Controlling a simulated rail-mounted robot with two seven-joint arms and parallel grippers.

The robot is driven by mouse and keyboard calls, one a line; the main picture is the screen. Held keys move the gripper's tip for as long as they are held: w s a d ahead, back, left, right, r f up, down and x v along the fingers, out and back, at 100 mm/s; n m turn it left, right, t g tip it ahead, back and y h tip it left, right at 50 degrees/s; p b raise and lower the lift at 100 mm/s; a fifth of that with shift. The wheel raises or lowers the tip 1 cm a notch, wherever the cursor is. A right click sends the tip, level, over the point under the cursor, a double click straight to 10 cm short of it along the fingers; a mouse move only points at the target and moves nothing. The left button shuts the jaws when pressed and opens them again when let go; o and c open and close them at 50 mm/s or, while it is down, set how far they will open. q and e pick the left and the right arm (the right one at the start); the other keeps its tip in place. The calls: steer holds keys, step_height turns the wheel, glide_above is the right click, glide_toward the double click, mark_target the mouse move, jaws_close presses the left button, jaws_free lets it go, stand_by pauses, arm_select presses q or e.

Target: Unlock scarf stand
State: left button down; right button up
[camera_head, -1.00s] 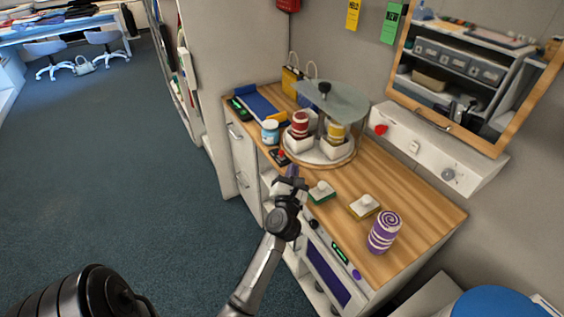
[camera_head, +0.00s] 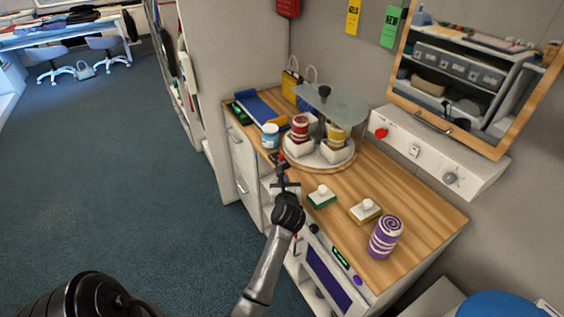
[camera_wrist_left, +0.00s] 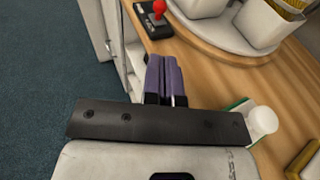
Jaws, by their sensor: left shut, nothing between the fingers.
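The scarf stand (camera_head: 345,161) is a round turntable on the wooden counter, with a grey top plate and a dark knob. It carries a rolled red scarf (camera_head: 299,129) and a rolled yellow scarf (camera_head: 337,136) in white holders. A small black lever box with a red ball knob (camera_wrist_left: 159,7) sits at the counter's front edge beside the stand. My left gripper (camera_head: 282,176) is just in front of the lever and partly hides it. In the left wrist view its purple fingers (camera_wrist_left: 165,58) are together and empty, apart from the lever. My right gripper is not in view.
A blue-and-white jar (camera_head: 270,136) stands left of the lever. A green-based block (camera_head: 322,196), a yellow-based block (camera_head: 364,210) and a purple rolled scarf (camera_head: 386,237) stand on the counter's right. A white wall panel (camera_head: 438,146) overhangs the back.

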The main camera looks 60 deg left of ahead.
arm_select(q)
steer(key=p, duration=0.1)
glide_toward(282, 158)
steer(key=x, duration=0.5)
steer(key=shift+x, duration=1.15)
steer(key=shift+a, duration=0.1)
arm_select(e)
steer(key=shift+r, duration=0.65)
